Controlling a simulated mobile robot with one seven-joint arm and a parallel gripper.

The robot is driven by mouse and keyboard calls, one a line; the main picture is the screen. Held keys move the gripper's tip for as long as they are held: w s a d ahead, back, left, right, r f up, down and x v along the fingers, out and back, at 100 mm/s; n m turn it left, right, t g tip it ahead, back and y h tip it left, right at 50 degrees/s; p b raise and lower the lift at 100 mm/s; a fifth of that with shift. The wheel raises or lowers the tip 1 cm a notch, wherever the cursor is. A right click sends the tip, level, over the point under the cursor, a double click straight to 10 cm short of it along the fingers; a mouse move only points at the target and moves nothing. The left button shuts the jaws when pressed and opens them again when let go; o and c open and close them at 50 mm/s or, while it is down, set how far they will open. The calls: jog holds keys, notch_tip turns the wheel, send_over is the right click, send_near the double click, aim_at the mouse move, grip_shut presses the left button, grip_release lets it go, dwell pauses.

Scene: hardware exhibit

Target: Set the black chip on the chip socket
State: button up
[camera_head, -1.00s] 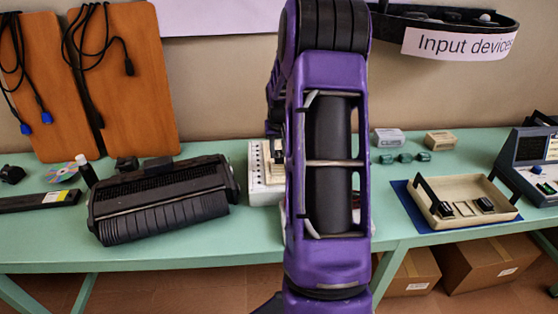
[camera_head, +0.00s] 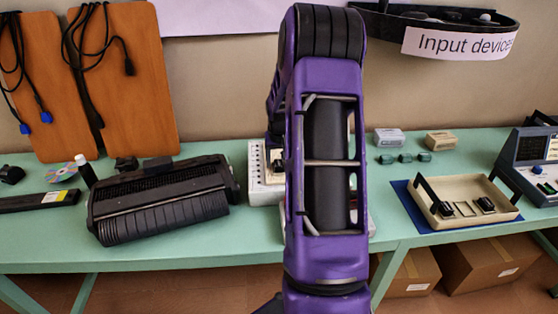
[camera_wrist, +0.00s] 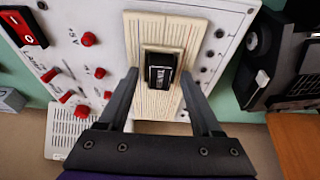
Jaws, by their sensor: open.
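In the wrist view, the black chip (camera_wrist: 161,74), with pale markings on top, is at the middle of a cream ribbed board. A dark frame around it looks like the chip socket (camera_wrist: 148,52); the chip covers most of it, and I cannot tell whether it is fully seated. My gripper (camera_wrist: 158,76) is open, one finger on each side of the chip, with visible gaps between fingers and chip. In the head view my purple arm hides the chip and gripper; part of the white panel (camera_head: 262,190) shows left of the arm.
The panel bears red knobs (camera_wrist: 88,39) and a red switch (camera_wrist: 22,28). A black printer-like device (camera_head: 160,200) stands left of it on the green table (camera_head: 255,240). A beige tray (camera_head: 428,213) with small black parts is right. Green blocks (camera_head: 405,158) lie behind.

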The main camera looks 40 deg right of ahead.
jog(key=shift+r, duration=0.3)
jog(key=v, duration=1.1)
jog(key=shift+s+r+p, duration=0.2)
jog(key=shift+r+p, duration=0.15)
jog(key=shift+a, duration=0.1)
